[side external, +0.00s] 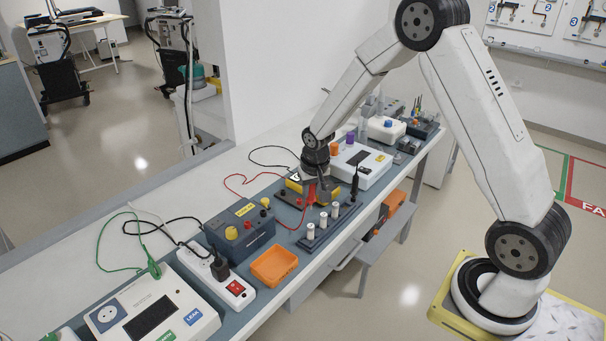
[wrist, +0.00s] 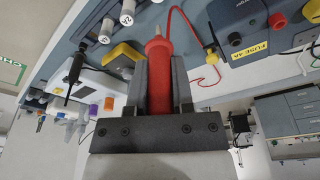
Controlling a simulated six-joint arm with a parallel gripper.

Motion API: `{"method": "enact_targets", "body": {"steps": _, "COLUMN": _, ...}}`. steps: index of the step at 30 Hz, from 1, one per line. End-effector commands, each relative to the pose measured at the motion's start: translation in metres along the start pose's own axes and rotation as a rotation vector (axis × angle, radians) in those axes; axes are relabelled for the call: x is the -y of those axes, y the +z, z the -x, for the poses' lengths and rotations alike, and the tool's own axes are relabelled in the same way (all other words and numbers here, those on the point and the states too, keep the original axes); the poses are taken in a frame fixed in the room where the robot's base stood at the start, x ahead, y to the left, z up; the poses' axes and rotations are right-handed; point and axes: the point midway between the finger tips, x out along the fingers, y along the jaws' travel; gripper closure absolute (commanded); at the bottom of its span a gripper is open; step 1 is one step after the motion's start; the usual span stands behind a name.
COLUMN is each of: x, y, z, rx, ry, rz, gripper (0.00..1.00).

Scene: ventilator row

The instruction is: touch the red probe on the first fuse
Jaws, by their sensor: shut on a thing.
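My gripper (side external: 317,182) is shut on the red probe (wrist: 159,72), which points away from the wrist with its narrow tip clear of the jaws. In the side view the red probe (side external: 310,196) hangs below the jaws, with its red lead looping to the left. Three white cylindrical fuses stand upright in a row on a dark block: a near one (side external: 310,231), a middle one (side external: 323,219) and a far one (side external: 335,210). Two fuses (wrist: 106,31) (wrist: 127,13) show upper left in the wrist view. The probe tip appears apart from them.
A black probe (side external: 355,181) stands upright to the right. A grey box with a yellow label (side external: 240,233) and an orange tray (side external: 274,266) sit to the left. The red lead crosses the bench.

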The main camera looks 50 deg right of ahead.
Motion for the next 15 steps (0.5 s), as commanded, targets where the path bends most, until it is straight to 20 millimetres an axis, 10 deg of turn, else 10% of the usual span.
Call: {"method": "enact_targets", "body": {"steps": 15, "x": 0.0002, "y": 0.0036, "z": -0.0042, "rx": 0.0, "ry": -0.001, "rz": 0.0, "gripper": 1.0}}
